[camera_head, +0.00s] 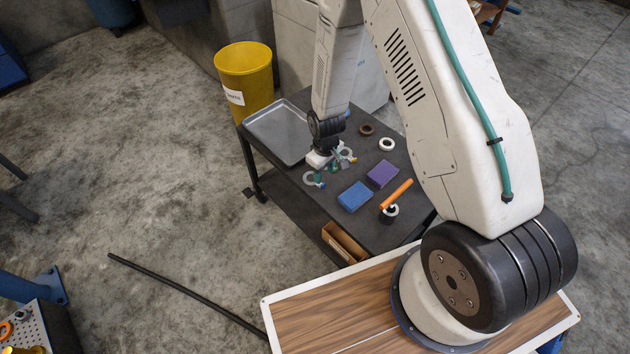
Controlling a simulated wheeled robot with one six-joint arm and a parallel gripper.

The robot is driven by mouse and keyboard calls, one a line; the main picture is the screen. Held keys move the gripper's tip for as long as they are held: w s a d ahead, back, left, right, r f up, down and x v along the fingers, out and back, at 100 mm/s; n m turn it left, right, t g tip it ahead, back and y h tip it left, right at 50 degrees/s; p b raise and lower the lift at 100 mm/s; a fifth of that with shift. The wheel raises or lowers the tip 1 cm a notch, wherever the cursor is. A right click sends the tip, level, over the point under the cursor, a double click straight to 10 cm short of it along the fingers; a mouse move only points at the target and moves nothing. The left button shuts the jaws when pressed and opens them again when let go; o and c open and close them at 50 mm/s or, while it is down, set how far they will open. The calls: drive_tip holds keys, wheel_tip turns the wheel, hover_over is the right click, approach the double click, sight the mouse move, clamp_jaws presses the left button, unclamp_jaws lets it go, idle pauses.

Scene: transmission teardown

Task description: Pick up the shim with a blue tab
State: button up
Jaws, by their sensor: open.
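Several small grey ring-shaped shims with coloured tabs lie close together on the dark cart top, under and beside my gripper. One at the front left (311,178) has a tab that looks blue or teal; its exact colour is hard to tell at this size. Another shim (347,154) at the right has a yellowish tab. Between them greenish bits show near the fingers, partly hidden. My gripper (331,167) points down over this group, open, with no shim visibly held. I cannot tell whether its fingers touch any shim.
A grey metal tray (282,134) lies left of the shims. A blue block (354,196), a purple block (383,174), an orange-handled tool (397,193), a white ring (386,144) and a brown ring (366,129) lie right. A yellow bin (244,75) stands behind the cart.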

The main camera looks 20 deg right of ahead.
sight(323, 185)
wheel_tip(323, 185, down, 6)
drive_tip(key=shift+a+r, duration=0.15)
drive_tip(key=shift+r, duration=0.05)
clamp_jaws()
